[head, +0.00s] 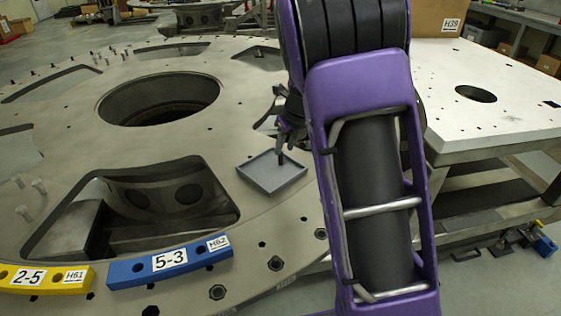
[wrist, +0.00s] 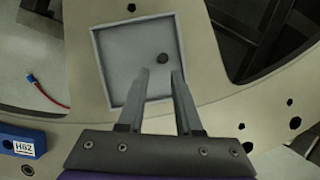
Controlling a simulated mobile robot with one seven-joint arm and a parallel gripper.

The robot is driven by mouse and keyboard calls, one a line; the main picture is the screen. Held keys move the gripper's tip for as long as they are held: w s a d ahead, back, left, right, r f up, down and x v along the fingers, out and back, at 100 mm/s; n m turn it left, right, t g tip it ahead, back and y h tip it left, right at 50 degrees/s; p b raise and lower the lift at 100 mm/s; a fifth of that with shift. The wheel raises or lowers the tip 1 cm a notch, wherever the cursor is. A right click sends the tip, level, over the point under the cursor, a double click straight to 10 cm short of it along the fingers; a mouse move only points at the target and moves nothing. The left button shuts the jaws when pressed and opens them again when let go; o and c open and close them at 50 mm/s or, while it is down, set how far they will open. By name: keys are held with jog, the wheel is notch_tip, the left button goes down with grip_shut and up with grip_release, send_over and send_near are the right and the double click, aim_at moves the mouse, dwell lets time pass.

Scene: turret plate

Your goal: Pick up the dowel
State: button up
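The dowel (wrist: 163,58) shows in the wrist view as a small dark round end inside a shallow grey square tray (wrist: 109,70). In the head view the dowel (head: 281,158) is a short dark upright peg in the tray (head: 262,184), partly hidden by my gripper (head: 284,136) above it. In the wrist view my gripper (wrist: 161,74) is open, its two fingers apart with nothing between the tips. The dowel appears just past the fingertips, roughly in line with the gap. I cannot tell the exact height between them.
The tray lies on a large metal turret plate (head: 60,115) with round and wedge-shaped openings. A blue block (head: 130,275) and a yellow block (head: 50,279) sit at its near edge. A white-topped table (head: 500,100) with a box (head: 428,18) stands to the right.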

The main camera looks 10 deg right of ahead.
aim_at(281, 164)
jog(key=x, duration=0.3)
jog(key=b+x, duration=0.1)
jog(key=x, duration=0.2)
jog(key=shift+w+f, duration=0.15)
jog(key=shift+w, duration=0.4)
grip_shut()
